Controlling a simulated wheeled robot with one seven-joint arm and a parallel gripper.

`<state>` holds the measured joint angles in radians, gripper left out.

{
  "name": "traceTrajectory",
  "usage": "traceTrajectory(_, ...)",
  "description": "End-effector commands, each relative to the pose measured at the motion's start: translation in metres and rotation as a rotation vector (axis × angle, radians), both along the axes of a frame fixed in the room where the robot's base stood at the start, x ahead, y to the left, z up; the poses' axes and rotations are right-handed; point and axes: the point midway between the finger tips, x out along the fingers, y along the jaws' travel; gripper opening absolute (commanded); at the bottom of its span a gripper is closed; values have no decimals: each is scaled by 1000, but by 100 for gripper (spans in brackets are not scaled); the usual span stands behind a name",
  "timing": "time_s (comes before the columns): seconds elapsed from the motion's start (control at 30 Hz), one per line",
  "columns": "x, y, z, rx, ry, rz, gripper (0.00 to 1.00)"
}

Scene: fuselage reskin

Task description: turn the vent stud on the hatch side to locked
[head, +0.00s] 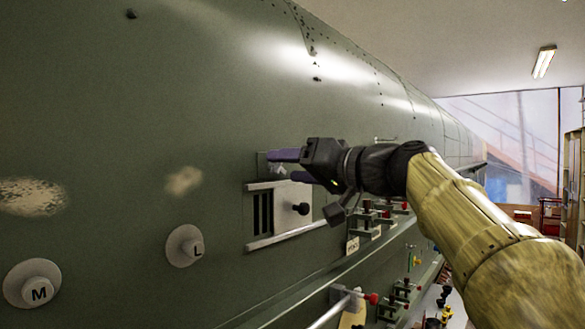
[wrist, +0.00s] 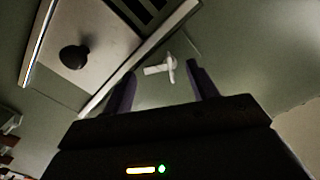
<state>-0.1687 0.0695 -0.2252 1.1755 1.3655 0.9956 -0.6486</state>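A small pale T-shaped piece (wrist: 160,69), which looks like the vent stud, sits on the green skin just outside the vent frame's edge. In the wrist view it shows between the two purple fingertips of my gripper (wrist: 163,73), with a gap on both sides. In the head view my gripper (head: 281,166) reaches left to the skin above the vent panel (head: 289,215). Its fingers are apart and nothing is held. A whitish mark (head: 278,169) shows between them there. Whether the fingertips touch the skin, and the stud's exact setting, I cannot tell.
The vent has dark slots (head: 263,214), a black knob (head: 301,208) and pale rails (head: 285,236). Round bosses marked L (head: 184,246) and M (head: 31,284) stand out at left. Red-handled clamps (head: 372,298) and a ledge lie below my arm.

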Motion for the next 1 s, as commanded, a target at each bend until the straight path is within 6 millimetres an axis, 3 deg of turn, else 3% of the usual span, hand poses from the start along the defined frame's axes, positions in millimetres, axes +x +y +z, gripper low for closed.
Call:
traceTrajectory(0.27,-1,-1,0,-1,-1,0,58)
traceTrajectory(0.43,-9,-13,-2,0,-3,-3,58)
traceTrajectory(1.0,-77,-99,-3,0,-1,-5,58)
